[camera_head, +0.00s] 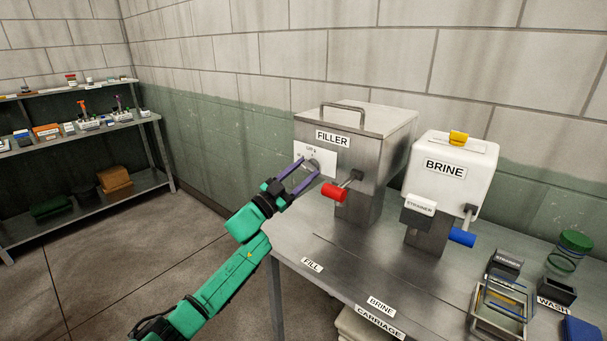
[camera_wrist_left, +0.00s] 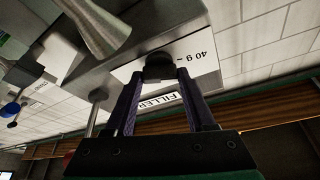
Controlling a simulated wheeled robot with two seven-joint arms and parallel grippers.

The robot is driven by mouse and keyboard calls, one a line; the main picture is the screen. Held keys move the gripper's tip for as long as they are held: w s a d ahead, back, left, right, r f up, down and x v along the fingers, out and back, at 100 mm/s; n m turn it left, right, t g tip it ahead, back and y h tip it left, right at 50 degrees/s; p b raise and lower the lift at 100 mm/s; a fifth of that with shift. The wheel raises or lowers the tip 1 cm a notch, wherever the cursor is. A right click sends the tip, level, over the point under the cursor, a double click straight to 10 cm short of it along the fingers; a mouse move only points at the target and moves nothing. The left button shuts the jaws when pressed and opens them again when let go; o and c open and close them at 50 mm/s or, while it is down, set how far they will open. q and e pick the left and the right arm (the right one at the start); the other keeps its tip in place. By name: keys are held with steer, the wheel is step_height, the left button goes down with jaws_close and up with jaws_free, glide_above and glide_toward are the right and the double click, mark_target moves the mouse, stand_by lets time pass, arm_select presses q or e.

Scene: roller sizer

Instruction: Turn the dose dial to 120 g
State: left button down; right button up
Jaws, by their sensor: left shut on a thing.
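The steel filler (camera_head: 375,130) stands on the bench with a white dial plate (camera_head: 304,154) on its front. The grey round dose dial (camera_head: 313,165) is on this plate; in the left wrist view it is a dark knob (camera_wrist_left: 158,66). My left gripper (camera_head: 306,168) is shut on the dial, with its purple fingers on either side; its fingers (camera_wrist_left: 160,78) also show in the left wrist view. A "40 g" mark reads upside down there. Small print above the dial in the head view looks like "120 g". The dial's pointer is not clear. My right gripper is out of view.
A red-handled lever (camera_head: 335,192) sticks out just right of the dial. The white brine unit (camera_head: 452,165) with a blue-handled lever (camera_head: 461,237) stands further right. The steel bench (camera_head: 340,262) is clear in front of the filler. Shelves (camera_head: 85,205) stand at far left.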

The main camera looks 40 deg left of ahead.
arm_select(q)
steer(key=m+g+h+b, duration=0.1)
steer(key=m, duration=0.2)
steer(key=m+g+h+b, duration=0.1)
steer(key=m, duration=0.3)
steer(key=m+g+h+b, duration=0.1)
steer(key=m, duration=0.2)
steer(key=shift+a+m, duration=0.15)
steer(key=shift+m, duration=0.15)
steer(key=shift+r+m+g+h+b, duration=0.1)
steer(key=shift+m+g+h+b, duration=0.4)
steer(key=shift+m, duration=0.9)
steer(key=shift+c, duration=1.2)
jaws_free()
